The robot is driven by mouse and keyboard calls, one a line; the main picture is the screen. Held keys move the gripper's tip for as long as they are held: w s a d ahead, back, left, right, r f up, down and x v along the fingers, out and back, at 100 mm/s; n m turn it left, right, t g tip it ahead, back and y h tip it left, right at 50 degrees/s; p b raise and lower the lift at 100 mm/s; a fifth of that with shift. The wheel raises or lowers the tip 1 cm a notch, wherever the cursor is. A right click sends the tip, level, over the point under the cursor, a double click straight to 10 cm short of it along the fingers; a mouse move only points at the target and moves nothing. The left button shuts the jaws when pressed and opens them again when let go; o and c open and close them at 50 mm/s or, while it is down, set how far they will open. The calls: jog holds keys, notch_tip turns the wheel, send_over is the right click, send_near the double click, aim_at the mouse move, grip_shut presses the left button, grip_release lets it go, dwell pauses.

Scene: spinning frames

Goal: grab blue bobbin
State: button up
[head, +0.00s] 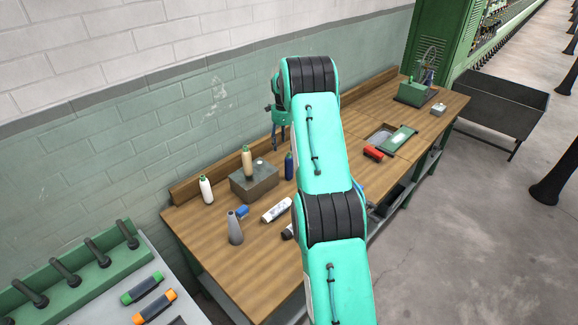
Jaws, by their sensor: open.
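A dark blue upright bobbin (289,167) stands on the wooden workbench (215,260), to the right of a dark box-like block. My gripper (281,148) is open and points down beside my arm's far end. Its fingertips appear just above and slightly left of the blue bobbin's top. The fingers look empty, and I cannot tell the exact depth between them and the bobbin. My arm covers the bench just right of the bobbin.
A cream bobbin (247,161) stands on the block (255,183). A white bobbin (206,190), a grey cone (234,229), a small blue item (242,212) and a white tube (277,210) are nearby. A red item (373,153) lies farther right. The wall runs behind the bench.

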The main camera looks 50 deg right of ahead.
aim_at(289, 168)
jog(key=shift+m, duration=0.7)
jog(key=d+f, duration=0.3)
jog(key=shift+s+d+f+p, duration=0.15)
jog(key=shift+s+d+p, duration=0.05)
jog(key=shift+s+p, duration=0.2)
jog(key=shift+f+p, duration=0.3)
jog(key=shift+f, duration=3.95)
jog(key=shift+w+a+f+p, duration=0.1)
jog(key=shift+f+p, duration=0.1)
jog(key=shift+f, duration=1.15)
jog(key=shift+w+a+f+p, duration=0.1)
jog(key=shift+f+p, duration=0.1)
jog(key=shift+f, duration=1.1)
jog(key=c, duration=1.3)
